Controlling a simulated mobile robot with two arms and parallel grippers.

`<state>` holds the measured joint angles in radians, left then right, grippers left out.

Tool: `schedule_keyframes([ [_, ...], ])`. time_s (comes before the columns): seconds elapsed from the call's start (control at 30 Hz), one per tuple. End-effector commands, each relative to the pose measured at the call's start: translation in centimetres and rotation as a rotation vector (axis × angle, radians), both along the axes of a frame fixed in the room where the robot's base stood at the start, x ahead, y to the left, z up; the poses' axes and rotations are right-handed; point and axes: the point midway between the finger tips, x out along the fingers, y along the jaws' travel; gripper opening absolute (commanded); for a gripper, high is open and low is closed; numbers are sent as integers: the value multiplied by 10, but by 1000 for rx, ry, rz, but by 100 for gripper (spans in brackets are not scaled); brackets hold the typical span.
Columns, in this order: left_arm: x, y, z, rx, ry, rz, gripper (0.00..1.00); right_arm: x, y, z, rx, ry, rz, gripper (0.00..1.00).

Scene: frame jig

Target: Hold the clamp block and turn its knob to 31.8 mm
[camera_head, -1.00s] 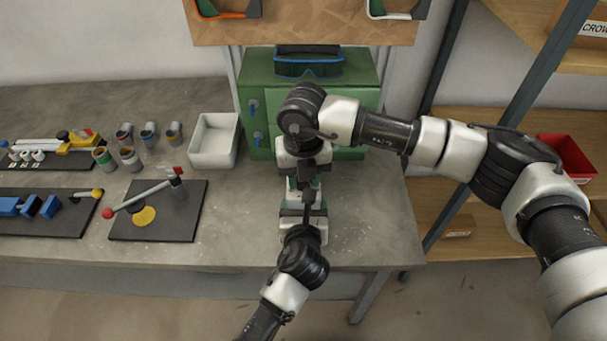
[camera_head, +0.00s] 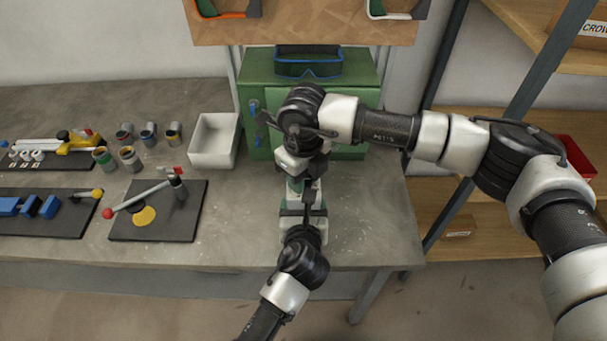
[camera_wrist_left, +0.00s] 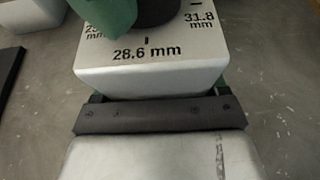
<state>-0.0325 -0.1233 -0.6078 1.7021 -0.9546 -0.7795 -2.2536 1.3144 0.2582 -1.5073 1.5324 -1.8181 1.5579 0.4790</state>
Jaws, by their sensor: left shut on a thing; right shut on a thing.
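The clamp block (camera_wrist_left: 150,77) is light grey in the left wrist view, with 28.6 mm in the middle of its top, 31.8 mm at the right and a partly covered label at the left. A green part (camera_wrist_left: 100,16) and a dark round part (camera_wrist_left: 156,10) stand over its top; I cannot tell which belongs to the knob. My left gripper (camera_head: 306,208) is shut on the block from the front. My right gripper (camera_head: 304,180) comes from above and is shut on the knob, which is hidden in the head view.
A white bin (camera_head: 214,141) and a green cabinet (camera_head: 355,100) stand behind. Several small cups, a dark board with a red-knobbed lever (camera_head: 140,197) and a board with blue blocks (camera_head: 40,207) lie left. Bare bench (camera_head: 375,225) lies to the right.

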Motion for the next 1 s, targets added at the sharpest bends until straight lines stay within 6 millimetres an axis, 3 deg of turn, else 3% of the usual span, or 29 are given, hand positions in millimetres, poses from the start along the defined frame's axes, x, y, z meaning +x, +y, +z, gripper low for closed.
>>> schedule_keyframes([
  [0.47,0,1,-1,0,2,2,51,0,0,1,0,0,13,11],
  [0.5,0,1,-1,0,2,2,51,0,0,1,1,-1,13,39],
  [0.63,0,1,-1,1,2,2,51,0,0,1,0,0,12,59],
  [1.0,0,1,-1,0,2,1,51,0,0,6,1,-1,11,61],
])
